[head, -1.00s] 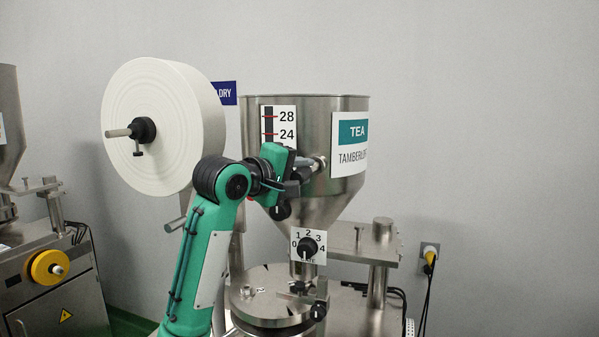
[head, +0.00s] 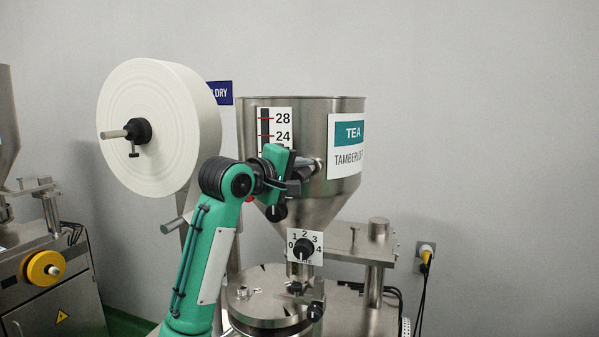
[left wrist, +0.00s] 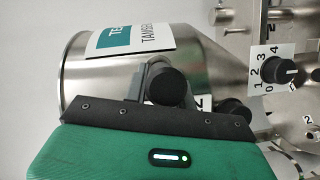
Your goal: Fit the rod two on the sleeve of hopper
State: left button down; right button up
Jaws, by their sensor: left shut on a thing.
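The steel hopper (head: 320,195) stands in the middle of the head view, with a TEA label and a level scale on its wall. It fills the back of the left wrist view (left wrist: 85,75). My left gripper (head: 298,168) is at the front of the hopper, just below the scale. It is shut on what looks like rod two, whose round black end (left wrist: 166,84) shows in the left wrist view. A short steel cylinder (head: 319,167), perhaps the sleeve, shows beside the fingers. The fingers hide the contact, so I cannot tell whether the rod is in the sleeve.
A numbered dial (head: 304,248) sits below the hopper, above a round steel lid (head: 265,300). A big white paper roll (head: 150,128) hangs to the left. A steel plate on a post (head: 376,285) stands to the right. Another machine (head: 50,290) is at the far left.

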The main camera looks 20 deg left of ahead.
aim_at(294, 175)
pick_arm(q)
jog(key=shift+w, duration=1.05)
jog(key=shift+s, duration=0.15)
jog(key=shift+s+a, duration=0.1)
jog(key=shift+s, duration=3.65)
jog(key=shift+w, duration=0.4)
jog(key=shift+w, duration=0.3)
jog(key=shift+w, duration=3.15)
jog(key=c, duration=1.1)
grip_release()
